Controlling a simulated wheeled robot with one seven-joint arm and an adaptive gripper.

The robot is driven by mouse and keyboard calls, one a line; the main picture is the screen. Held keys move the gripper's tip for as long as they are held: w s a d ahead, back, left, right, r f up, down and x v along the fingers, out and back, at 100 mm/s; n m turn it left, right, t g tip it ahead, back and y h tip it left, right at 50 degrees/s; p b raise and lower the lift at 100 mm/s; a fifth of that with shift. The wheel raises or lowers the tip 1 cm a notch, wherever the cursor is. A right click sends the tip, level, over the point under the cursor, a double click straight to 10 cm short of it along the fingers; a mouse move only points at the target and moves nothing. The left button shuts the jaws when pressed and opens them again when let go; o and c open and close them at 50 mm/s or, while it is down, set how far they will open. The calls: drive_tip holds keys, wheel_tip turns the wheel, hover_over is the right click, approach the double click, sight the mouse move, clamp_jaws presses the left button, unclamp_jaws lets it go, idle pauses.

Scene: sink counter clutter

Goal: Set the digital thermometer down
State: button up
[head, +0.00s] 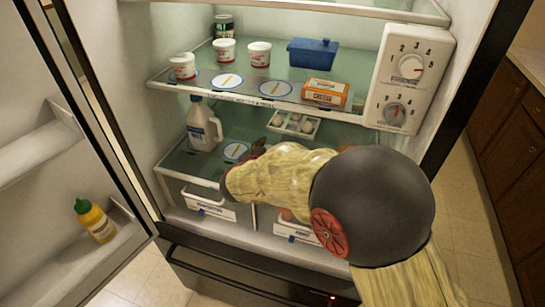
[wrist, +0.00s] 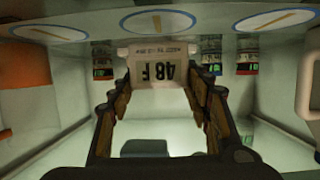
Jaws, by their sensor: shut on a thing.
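The digital thermometer (wrist: 162,70) is a small white block with large "48 F" lettering, seen in the wrist view. It sits between the tips of my gripper (wrist: 162,88), which is shut on it. In the head view my gripper (head: 248,158) is a dark shape over the lower glass shelf, mostly hidden by my arm; I cannot make out the thermometer there. A round disc with a yellow stripe (head: 235,151) lies on the lower shelf just left of my gripper. Similar discs (head: 227,80) lie on the upper shelf. Whether the thermometer touches a shelf is unclear.
A white jug (head: 204,125) stands left of my gripper, and an egg tray (head: 294,123) lies behind it. The upper shelf (head: 250,98) holds tubs (head: 259,54), a blue box (head: 312,52) and an orange cheese box (head: 326,93). The open door (head: 60,200) bounds the left.

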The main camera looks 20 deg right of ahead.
drive_tip(key=shift+f+b, duration=0.6)
drive_tip(key=shift+f, duration=0.65)
drive_tip(key=shift+f, duration=0.15)
drive_tip(key=o, duration=1.1)
